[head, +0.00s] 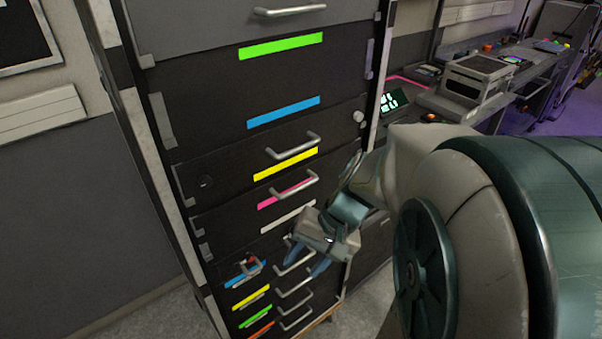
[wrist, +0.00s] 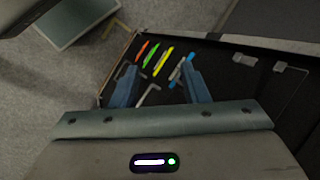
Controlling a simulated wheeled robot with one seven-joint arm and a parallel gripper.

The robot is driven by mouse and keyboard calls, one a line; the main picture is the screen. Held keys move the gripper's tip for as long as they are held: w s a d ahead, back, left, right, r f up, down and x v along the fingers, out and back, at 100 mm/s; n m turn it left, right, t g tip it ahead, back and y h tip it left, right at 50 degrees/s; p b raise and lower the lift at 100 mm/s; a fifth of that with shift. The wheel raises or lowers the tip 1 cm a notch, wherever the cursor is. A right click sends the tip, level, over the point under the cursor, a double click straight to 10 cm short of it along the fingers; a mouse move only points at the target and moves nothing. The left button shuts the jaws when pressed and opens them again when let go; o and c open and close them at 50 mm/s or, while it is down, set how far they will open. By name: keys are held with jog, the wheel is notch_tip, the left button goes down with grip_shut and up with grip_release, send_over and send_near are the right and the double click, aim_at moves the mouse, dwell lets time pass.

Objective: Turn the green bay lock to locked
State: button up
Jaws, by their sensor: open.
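A tall dark rack carries colour-striped bays. A wide green strip (head: 280,46) marks an upper panel, and a small green strip (head: 255,316) marks a low bay. The small green strip also shows in the wrist view (wrist: 151,58), between orange and yellow strips. I cannot pick out a lock on either green bay, nor its setting. My gripper (head: 305,260) is open, in front of the low bays near their silver handles. In the wrist view its two blue fingers (wrist: 160,87) are spread, with a pale handle (wrist: 148,95) visible between them. I cannot tell whether they touch anything.
A silver handle (head: 292,187) sticks out at the pink strip. A small red-and-grey part (head: 249,267) sits at the low blue strip. A white knob (head: 359,117) is on the rack's right side. Open floor (head: 150,315) lies left of the rack.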

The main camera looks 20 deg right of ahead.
jog(key=w+d+f+m+t+y+b, duration=0.65)
jog(key=w+f+m, duration=0.2)
jog(key=f, duration=0.25)
jog(key=w+d+f+m+t+h+b, duration=0.1)
jog(key=d+f+m+t+h+b, duration=0.15)
jog(key=d+m+t, duration=0.4)
jog(key=w+d+f+m+t+h+b, duration=0.2)
jog(key=d+f+m+t+h, duration=0.1)
jog(key=d, duration=0.6)
jog(key=x, duration=1.3)
jog(key=shift+r, duration=0.25)
jog(key=shift+a, duration=0.1)
